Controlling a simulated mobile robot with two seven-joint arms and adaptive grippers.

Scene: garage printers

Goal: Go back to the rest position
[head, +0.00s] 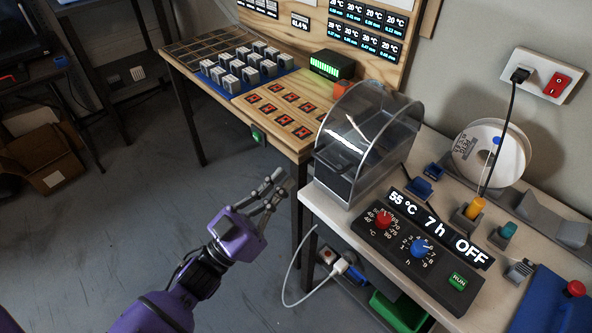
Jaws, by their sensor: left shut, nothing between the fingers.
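My left gripper (268,187) is purple with grey fingers. It hangs over the floor in front of the wooden table, to the left of the white bench, and touches nothing. Its fingers are empty and closed. My right gripper does not show in the head view.
The white bench (330,207) carries a clear-lidded box (372,135), a dryer panel (417,245) with red and blue knobs, and a filament spool (490,152). A wooden table (222,101) holds several small grey blocks. A cardboard box (43,155) lies far left. The grey floor is clear around my gripper.

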